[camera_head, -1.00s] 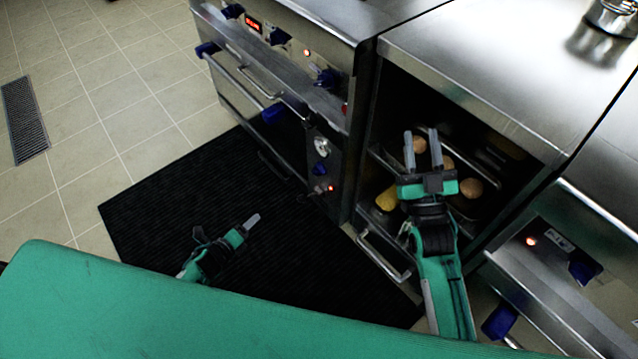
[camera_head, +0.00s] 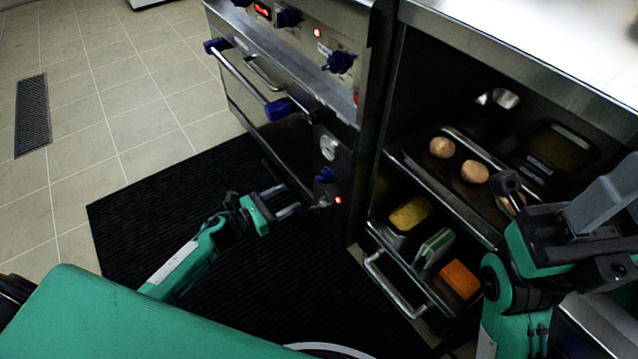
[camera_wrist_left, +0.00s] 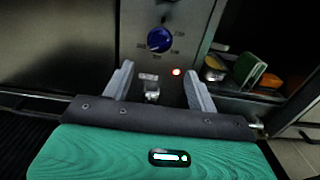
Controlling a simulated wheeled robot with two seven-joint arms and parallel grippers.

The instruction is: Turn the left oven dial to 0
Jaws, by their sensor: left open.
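The oven front (camera_head: 300,60) stands at the upper middle of the head view. It has one blue dial (camera_head: 288,17) beside a red display, another blue dial (camera_head: 338,62) further right, and a lower blue dial (camera_head: 323,175) on a dark panel. My left gripper (camera_head: 290,203) is open and empty, just below and left of that lower dial. In the left wrist view, a blue dial (camera_wrist_left: 160,40) with markings around it lies beyond my open left fingers (camera_wrist_left: 158,82), apart from them. Its exact setting is too small to read. My right gripper (camera_head: 558,200) is at the far right, its jaw opening unclear.
An open cabinet holds a tray (camera_head: 440,185) with round buns, and containers (camera_head: 410,214) below. A pulled-out handle (camera_head: 395,290) juts low. A black mat (camera_head: 150,200) covers the floor.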

